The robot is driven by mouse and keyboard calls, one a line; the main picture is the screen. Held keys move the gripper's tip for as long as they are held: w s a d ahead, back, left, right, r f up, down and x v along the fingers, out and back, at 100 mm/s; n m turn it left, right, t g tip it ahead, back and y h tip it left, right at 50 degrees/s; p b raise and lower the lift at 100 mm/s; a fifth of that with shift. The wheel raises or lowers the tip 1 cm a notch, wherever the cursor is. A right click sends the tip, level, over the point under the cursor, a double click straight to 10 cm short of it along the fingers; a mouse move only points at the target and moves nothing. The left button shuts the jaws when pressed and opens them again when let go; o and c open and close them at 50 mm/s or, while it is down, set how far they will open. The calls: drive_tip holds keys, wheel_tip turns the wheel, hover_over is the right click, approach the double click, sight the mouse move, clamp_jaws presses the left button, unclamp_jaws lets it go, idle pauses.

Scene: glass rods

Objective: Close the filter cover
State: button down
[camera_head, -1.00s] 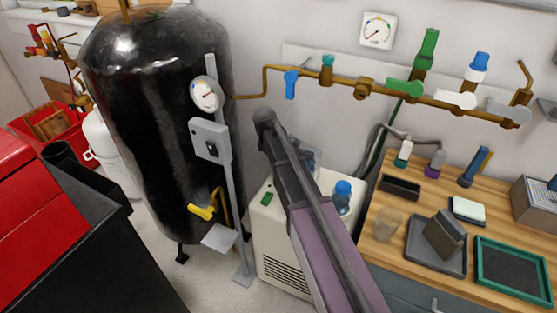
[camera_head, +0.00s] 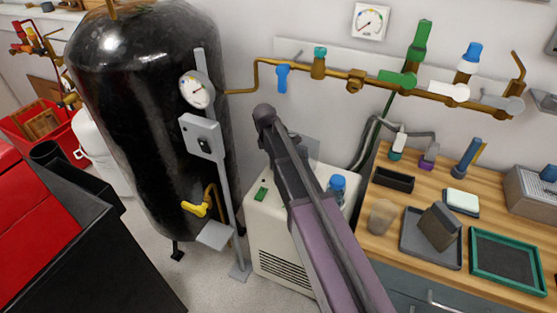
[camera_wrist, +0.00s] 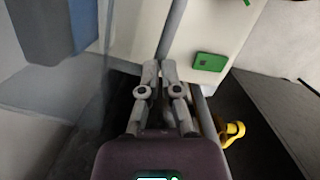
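A white cabinet (camera_head: 280,232) stands beside the black tank, with a blue-capped part (camera_head: 337,184) on its top right. A clear, faint panel (camera_head: 312,147) stands up behind my arm at the cabinet's back and looks like the filter cover, raised. My arm hides part of it. In the wrist view a see-through sheet (camera_wrist: 85,100) fills the left side, which may be the same cover. My gripper (camera_wrist: 160,64) has its fingertips close together, with nothing visible held. In the head view only my dark arm end shows above the cabinet, and its fingers cannot be made out.
The black tank (camera_head: 140,110) with a grey post (camera_head: 222,185) and yellow valve (camera_head: 198,208) is left of the cabinet. A wooden bench (camera_head: 390,245) with trays is close on the right. Brass pipework (camera_head: 425,94) runs along the wall. A green patch (camera_wrist: 210,62) shows on the cabinet.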

drive_tip(key=shift+a, duration=0.15)
drive_tip(key=w+a+r+p, duration=0.1)
drive_tip(key=a+r+p, duration=0.3)
drive_tip(key=r+p, duration=0.7)
drive_tip(key=shift+a+r+p, duration=0.35)
drive_tip(key=shift+a+p, duration=0.05)
drive_tip(key=shift+p, duration=0.05)
drive_tip(key=shift+w, duration=0.1)
idle(0.7)
drive_tip(key=s+d+m+y, duration=0.2)
drive_tip(key=s+d+m, duration=1.3)
drive_tip(key=s, duration=0.5)
drive_tip(key=shift+d+f, duration=0.15)
drive_tip(key=shift+d, duration=1.05)
